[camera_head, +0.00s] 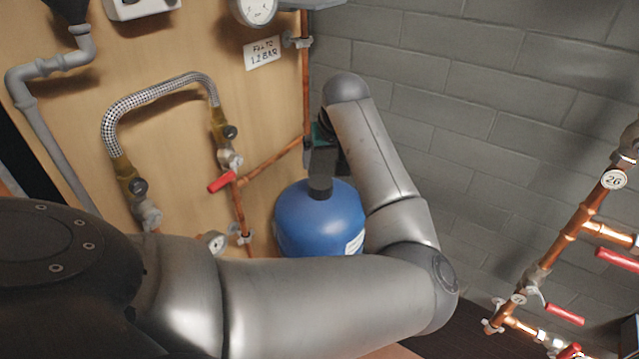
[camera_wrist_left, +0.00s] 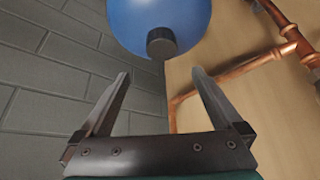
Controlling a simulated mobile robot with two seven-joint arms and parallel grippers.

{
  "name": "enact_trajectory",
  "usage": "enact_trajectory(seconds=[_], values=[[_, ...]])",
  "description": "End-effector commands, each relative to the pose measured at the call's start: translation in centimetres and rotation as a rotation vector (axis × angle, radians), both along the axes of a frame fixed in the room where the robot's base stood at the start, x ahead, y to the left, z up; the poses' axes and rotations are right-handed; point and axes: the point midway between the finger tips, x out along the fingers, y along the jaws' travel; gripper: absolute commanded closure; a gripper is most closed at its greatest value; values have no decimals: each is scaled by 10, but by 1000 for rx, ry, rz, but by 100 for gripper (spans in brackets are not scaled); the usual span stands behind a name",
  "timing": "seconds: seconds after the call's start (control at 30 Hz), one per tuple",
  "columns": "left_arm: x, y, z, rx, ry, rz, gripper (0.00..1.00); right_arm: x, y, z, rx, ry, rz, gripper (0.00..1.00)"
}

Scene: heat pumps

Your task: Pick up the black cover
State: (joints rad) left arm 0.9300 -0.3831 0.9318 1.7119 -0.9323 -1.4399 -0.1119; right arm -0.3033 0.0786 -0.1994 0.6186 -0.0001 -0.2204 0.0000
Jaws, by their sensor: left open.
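The black cover (camera_head: 320,187) is a short round cap on top of the blue tank (camera_head: 318,222). In the left wrist view the black cover (camera_wrist_left: 161,43) sits at the end of the blue tank (camera_wrist_left: 160,14), ahead of the fingers and between their lines. My left gripper (camera_head: 322,158) is just above the cover in the head view, partly hidden by its own arm. In the left wrist view my left gripper (camera_wrist_left: 162,82) is open with nothing between its fingers, apart from the cover. My right gripper is not in view.
A copper pipe (camera_head: 305,90) runs down the wooden board (camera_head: 190,55) behind the tank, near my gripper. A grey block wall (camera_head: 470,90) stands to the right. A braided hose (camera_head: 150,92) and red-handled valve (camera_head: 222,182) are at left. More copper pipes (camera_head: 575,225) stand far right.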

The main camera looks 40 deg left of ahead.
Motion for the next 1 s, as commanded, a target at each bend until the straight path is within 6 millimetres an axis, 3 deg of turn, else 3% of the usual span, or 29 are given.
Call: enact_trajectory(seconds=[0.3,0.67,1.0], values=[[20,26,-59,1,1,-2,0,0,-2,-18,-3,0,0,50],[29,38,-83,3,-1,-1,0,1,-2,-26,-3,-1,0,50],[40,56,-119,1,-2,-1,0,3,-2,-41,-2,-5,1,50]])
